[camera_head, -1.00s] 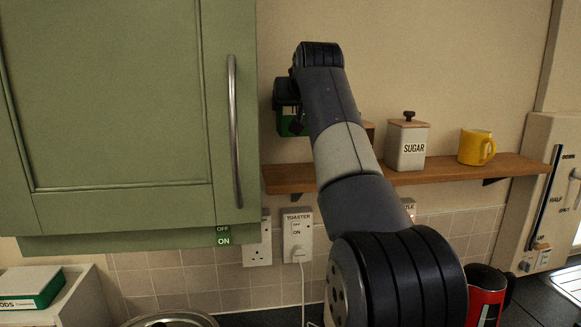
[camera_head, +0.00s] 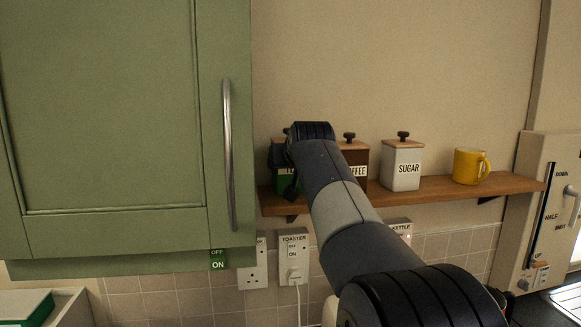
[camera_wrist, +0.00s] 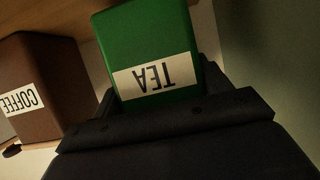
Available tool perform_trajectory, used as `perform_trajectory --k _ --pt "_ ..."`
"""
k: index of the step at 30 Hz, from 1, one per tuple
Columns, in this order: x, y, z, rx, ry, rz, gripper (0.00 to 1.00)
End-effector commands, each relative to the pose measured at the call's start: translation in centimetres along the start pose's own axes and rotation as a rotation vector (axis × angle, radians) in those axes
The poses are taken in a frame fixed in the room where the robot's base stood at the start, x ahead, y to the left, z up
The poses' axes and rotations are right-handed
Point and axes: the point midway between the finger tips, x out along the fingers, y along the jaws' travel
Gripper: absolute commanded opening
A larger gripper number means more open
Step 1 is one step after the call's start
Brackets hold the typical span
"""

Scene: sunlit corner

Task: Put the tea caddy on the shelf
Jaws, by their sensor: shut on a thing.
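The green tea caddy (camera_head: 284,184) is at the left end of the wooden shelf (camera_head: 435,190), mostly hidden behind my arm. In the wrist view the tea caddy (camera_wrist: 150,45) shows its white TEA label upside down. My gripper (camera_wrist: 165,118) is shut on it; in the head view my gripper (camera_head: 281,158) is partly hidden by my wrist. The caddy is at shelf height, close to the shelf surface (camera_wrist: 75,18). I cannot tell whether its base touches the shelf.
The brown coffee caddy (camera_head: 355,160) stands just right of the tea caddy, also in the wrist view (camera_wrist: 45,75). The white sugar caddy (camera_head: 402,168) and yellow mug (camera_head: 468,166) stand further right. A green cupboard (camera_head: 110,110) is close on the left.

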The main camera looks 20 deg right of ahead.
Motion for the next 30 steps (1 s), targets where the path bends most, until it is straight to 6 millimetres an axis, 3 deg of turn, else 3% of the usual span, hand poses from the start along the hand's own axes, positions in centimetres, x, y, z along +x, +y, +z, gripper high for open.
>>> perform_trajectory --k 16,17,24,30 --pt "0.5 0.0 1.2 0.000 0.006 0.000 0.04" --pt "0.6 0.0 1.4 0.000 0.001 0.000 0.73" --pt "0.5 0.0 1.3 0.000 0.001 0.000 0.93" --pt "0.5 0.0 1.3 0.000 0.001 0.000 0.94"
